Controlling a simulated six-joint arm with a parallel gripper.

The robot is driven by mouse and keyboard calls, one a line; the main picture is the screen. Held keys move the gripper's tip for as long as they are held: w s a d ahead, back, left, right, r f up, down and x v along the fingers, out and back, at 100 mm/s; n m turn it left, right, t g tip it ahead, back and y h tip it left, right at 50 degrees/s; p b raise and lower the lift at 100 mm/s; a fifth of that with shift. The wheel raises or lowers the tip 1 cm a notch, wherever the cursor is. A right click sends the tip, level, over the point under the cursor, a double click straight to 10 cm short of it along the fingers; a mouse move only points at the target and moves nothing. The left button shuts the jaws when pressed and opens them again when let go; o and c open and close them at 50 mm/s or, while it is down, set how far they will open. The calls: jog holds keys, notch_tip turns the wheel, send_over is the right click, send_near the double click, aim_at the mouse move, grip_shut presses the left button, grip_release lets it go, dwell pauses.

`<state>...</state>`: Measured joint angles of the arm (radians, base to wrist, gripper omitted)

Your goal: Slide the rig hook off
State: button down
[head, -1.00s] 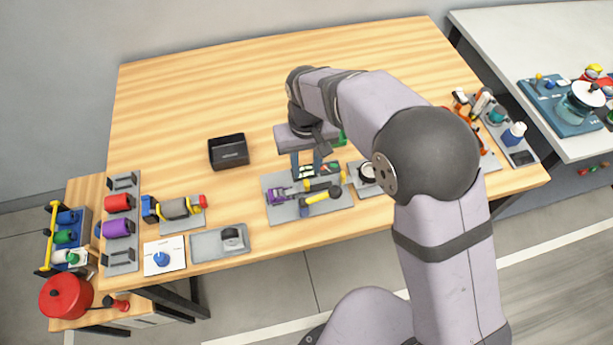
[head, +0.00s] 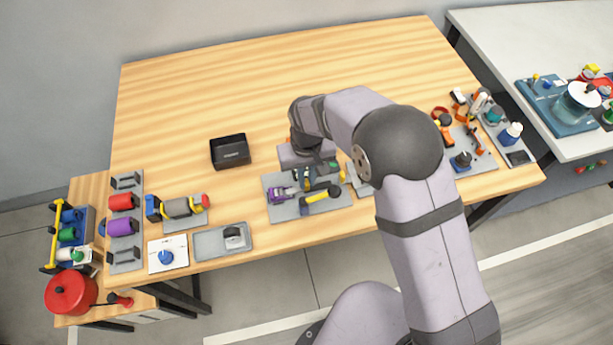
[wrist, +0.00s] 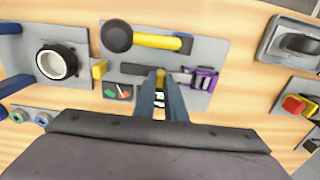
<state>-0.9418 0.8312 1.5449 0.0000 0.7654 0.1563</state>
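A grey board (head: 336,200) at the table's front edge holds a yellow-handled tool with a dark round head (head: 320,195), a purple clamp-like piece (head: 281,194) and a dark bar (wrist: 135,70). I cannot tell which part is the rig hook. My gripper (wrist: 160,76) points down over this board; it also shows in the head view (head: 304,185). Its two blue-grey fingers are close together with a narrow gap. A small yellow-brown piece (wrist: 160,80) shows between the tips, beside the bar and left of the purple piece. Whether the fingers touch it is unclear.
A roll of tape (wrist: 56,62) stands on a board beside the work board. A black open box (head: 230,151) sits behind and left. A grey tray (head: 212,244) lies to the left. Tool boards stand at the right. The table's back half is clear.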

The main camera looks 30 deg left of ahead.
aim_at(317, 186)
jog(key=shift+w+d, duration=1.05)
jog(key=c, duration=1.8)
grip_release()
jog(key=shift+r, duration=0.1)
notch_tip(317, 186, up, 7)
jog(key=b, duration=0.3)
jog(key=shift+d+r, duration=0.1)
